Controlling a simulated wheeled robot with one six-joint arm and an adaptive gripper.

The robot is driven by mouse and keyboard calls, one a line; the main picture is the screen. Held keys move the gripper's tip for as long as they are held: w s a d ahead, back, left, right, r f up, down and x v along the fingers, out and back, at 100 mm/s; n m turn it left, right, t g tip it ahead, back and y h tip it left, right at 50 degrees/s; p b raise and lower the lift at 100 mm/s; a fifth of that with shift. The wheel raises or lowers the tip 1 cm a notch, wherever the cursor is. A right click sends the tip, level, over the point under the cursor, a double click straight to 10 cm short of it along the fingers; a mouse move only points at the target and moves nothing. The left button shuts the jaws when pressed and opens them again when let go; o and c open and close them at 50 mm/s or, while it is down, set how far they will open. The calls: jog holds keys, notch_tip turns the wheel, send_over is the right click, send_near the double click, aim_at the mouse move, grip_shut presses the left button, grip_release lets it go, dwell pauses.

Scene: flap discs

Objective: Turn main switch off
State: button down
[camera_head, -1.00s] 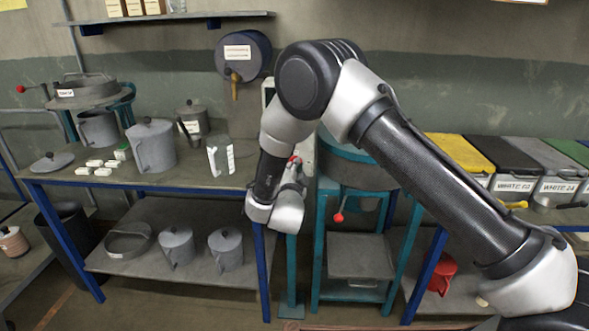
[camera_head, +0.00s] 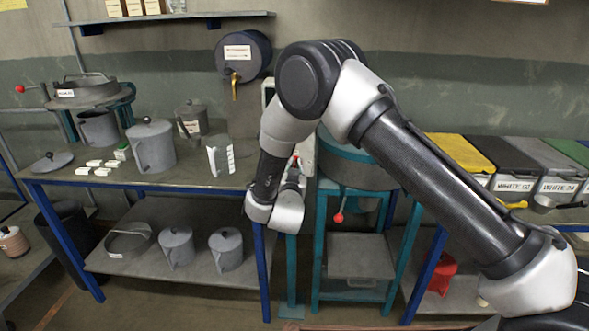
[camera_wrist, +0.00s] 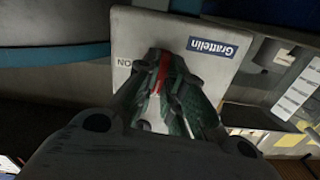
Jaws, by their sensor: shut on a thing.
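The main switch is a pale grey box (camera_wrist: 140,30) with a blue "Grattelin" label and the text "ON", both upside down in the wrist view. In the head view, part of the box (camera_head: 307,158) shows behind my wrist. My gripper (camera_wrist: 163,85) is against the front of the box, its fingers closed around a red switch lever (camera_wrist: 163,72). The fingers hide most of the lever, so its exact position cannot be told. A bit of red (camera_head: 295,160) also shows by my gripper in the head view.
A teal-framed machine (camera_head: 318,240) with a round top stands right of the switch. A workbench (camera_head: 190,180) with grey pots and white blocks is on the left. Labelled bins (camera_head: 515,185) stand on the right. A drum with a tap (camera_head: 242,55) hangs on the wall.

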jog(key=shift+f+n, duration=0.1)
jog(key=shift+n, duration=0.5)
jog(key=c, duration=1.5)
grip_release()
jog(key=s, duration=1.2)
jog(key=shift+a, duration=0.2)
